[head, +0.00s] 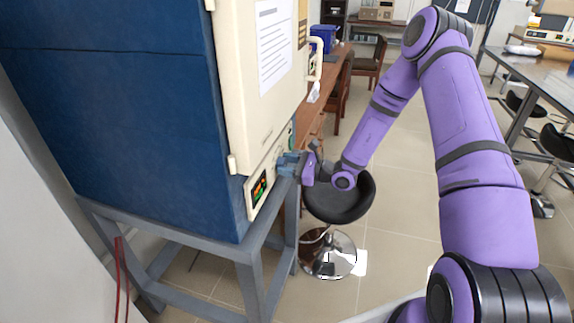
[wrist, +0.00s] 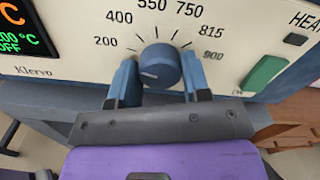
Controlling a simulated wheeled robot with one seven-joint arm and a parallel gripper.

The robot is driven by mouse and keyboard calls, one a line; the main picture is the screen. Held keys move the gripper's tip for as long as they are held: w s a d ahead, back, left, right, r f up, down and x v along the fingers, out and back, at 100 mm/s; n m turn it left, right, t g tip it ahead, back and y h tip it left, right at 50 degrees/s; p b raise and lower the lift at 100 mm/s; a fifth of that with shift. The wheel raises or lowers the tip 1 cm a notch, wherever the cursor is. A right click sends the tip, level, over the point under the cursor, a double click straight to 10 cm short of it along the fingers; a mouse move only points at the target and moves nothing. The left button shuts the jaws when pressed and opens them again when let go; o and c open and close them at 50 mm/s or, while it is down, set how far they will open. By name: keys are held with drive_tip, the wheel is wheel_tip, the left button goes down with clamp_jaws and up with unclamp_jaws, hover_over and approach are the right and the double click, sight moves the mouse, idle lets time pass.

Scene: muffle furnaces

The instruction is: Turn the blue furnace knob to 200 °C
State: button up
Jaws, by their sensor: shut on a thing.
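The blue furnace knob (wrist: 160,62) is on the cream control panel in the wrist view, with a dial marked 200, 400, 550, 750, 815 and 900 around its top. My gripper (wrist: 159,70) is shut on the knob, with one blue finger on its left and one on its right. A small pale mark shows on the knob's face, low and left of centre; I cannot tell which number the knob points to. In the head view my gripper (head: 291,164) is at the furnace's (head: 120,110) lower front panel, and the knob is hidden there.
A display (wrist: 14,32) with orange and green characters, including "OFF", is left of the dial. A green switch (wrist: 264,74) is to its right. The furnace stands on a grey frame (head: 250,270). A black stool (head: 340,200) is close under my forearm.

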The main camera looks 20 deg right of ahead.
drive_tip(key=o, duration=0.9)
drive_tip(key=v, duration=1.1)
